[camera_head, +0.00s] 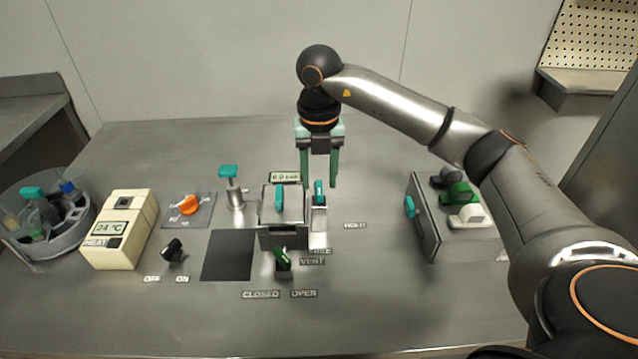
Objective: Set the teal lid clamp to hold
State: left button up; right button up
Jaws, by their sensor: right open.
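The teal lid clamp (319,194) appears to be the small upright teal handle just right of the metal chamber (284,238). A pale metal strip runs from it toward the front. The FREE label (321,251) lies at the near end of that strip, and the HOLD label (355,225) lies to its right. My right gripper (319,183) points down with its two teal fingers apart, one on each side of the teal handle in the picture. Whether they touch it cannot be told. My left gripper is out of view.
Another teal handle (279,200) stands on the chamber's lid. A green lever (282,259) is in front, by the VENT label (312,262). A teal-topped post (229,172) stands left. The counter around the HOLD label is clear.

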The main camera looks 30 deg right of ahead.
jog(key=shift+f, duration=1)
grip_shut()
